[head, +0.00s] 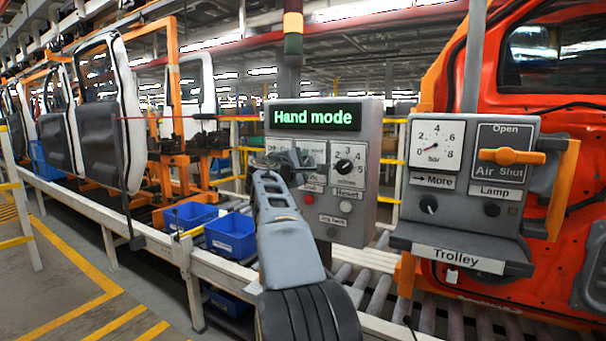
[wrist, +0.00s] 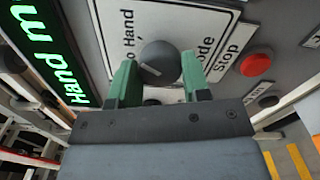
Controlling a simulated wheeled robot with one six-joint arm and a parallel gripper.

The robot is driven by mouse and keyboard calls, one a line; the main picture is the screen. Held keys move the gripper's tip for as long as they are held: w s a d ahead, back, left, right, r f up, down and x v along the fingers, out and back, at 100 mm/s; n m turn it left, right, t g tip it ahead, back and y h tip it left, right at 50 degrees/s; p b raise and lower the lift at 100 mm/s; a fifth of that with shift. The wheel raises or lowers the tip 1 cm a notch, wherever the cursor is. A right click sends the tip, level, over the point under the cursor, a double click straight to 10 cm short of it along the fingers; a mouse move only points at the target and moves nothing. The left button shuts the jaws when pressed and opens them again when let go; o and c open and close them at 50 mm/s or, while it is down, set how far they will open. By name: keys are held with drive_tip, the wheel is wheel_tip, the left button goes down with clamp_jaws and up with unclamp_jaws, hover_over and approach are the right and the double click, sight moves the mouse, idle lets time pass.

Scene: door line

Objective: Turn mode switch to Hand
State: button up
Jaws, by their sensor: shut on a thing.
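The mode switch is a dark round knob (wrist: 160,62) on a white plate (wrist: 130,18) whose visible words include "Hand" and "Mode", partly covered. My gripper (wrist: 158,72) has its green fingers on either side of the knob, shut on it. In the head view my gripper (head: 278,165) reaches to the left part of the grey control box (head: 370,200) and hides the switch. The green display (head: 318,117) above reads "Hand mode"; part of it shows in the wrist view (wrist: 45,50). The knob's pointer direction is not clear to me.
The Trolley panel (head: 460,210) stands further right, before an orange-red door (head: 560,120). Blue bins (head: 231,235) sit on the line at left.

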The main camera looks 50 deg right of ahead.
drive_tip(key=shift+f+m+b, duration=0.1)
drive_tip(key=shift+m+b, duration=0.3)
drive_tip(key=shift+m, duration=0.2)
drive_tip(key=o, duration=0.9)
drive_tip(key=b+v, duration=0.3)
drive_tip(key=v, duration=1.1)
drive_tip(key=shift+d, duration=0.1)
